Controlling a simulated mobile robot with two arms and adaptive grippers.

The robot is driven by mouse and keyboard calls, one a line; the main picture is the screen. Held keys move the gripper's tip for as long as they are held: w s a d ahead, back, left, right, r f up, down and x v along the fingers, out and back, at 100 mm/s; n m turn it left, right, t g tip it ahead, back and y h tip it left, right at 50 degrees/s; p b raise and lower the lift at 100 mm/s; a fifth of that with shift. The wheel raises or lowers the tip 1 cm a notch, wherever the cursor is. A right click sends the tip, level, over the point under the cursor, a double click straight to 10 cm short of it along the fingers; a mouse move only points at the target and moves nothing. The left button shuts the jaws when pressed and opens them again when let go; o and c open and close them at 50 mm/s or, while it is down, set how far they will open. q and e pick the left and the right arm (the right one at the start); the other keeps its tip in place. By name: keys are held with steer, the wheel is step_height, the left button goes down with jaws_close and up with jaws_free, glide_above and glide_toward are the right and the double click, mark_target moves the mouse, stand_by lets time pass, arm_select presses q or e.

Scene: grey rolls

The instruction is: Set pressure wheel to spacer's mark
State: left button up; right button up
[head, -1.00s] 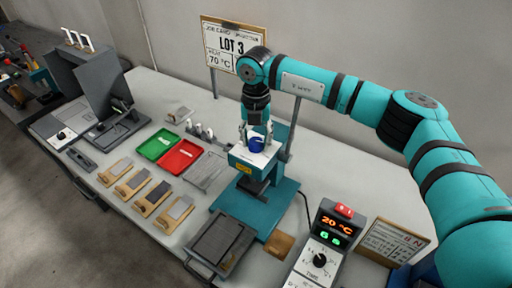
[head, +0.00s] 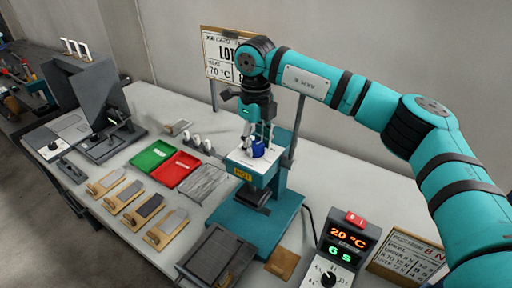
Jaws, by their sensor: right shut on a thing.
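A small blue wheel (head: 259,150) sits on the white top of the teal press (head: 243,222), which has a yellow label (head: 242,175) on its front. My right gripper (head: 258,142) points down from above and is shut on the blue wheel. The fingers hide part of the wheel, and any marks around it are too small to read. Several flat pieces with wooden bases or handles (head: 167,229) lie in a row on the left of the bench; I cannot tell whether one is the spacer. My left gripper is not in view.
The control box (head: 340,250) shows 20 °C and 6 s. A lot card (head: 217,56) reading 70 °C stands behind the press, partly covered by my right arm. Green (head: 152,155) and red (head: 174,169) trays lie left of the press. A grey open-lidded device stands far left.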

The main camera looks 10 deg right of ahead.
mark_target(255, 144)
steer(key=n+b, duration=0.1)
steer(key=n, duration=0.4)
steer(key=shift+n+b, duration=0.3)
steer(key=shift+b, duration=0.05)
steer(key=n, duration=0.4)
steer(key=shift+n+b, duration=0.3)
steer(key=shift+n, duration=0.1)
steer(key=o, duration=1.2)
steer(key=shift+r, duration=0.1)
step_height(255, 144, up, 12)
steer(key=shift+f, duration=0.1)
